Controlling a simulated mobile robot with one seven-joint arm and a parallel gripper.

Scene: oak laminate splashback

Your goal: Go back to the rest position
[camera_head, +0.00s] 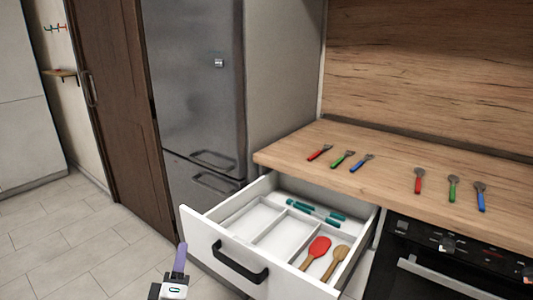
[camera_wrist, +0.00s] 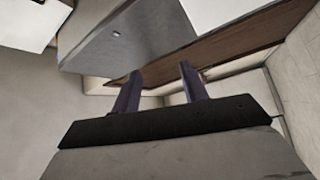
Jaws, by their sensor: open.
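My gripper (camera_head: 180,260) shows at the bottom of the head view, in front of the open drawer's left front corner. It points up and touches nothing. In the wrist view its two purple fingers (camera_wrist: 160,88) stand apart with nothing between them. The drawer (camera_head: 228,246) under the counter is pulled out. It holds a white divided tray, with teal-handled utensils (camera_head: 315,212) at the back and a red spatula (camera_head: 317,250) and a wooden spoon (camera_head: 335,262) at the right.
On the wooden counter (camera_head: 400,160) lie several utensils with red, green and blue handles in two groups. A black oven (camera_head: 440,265) is right of the drawer. A grey fridge (camera_head: 197,80) and brown door (camera_head: 115,100) stand behind. The tiled floor (camera_head: 75,245) at left is clear.

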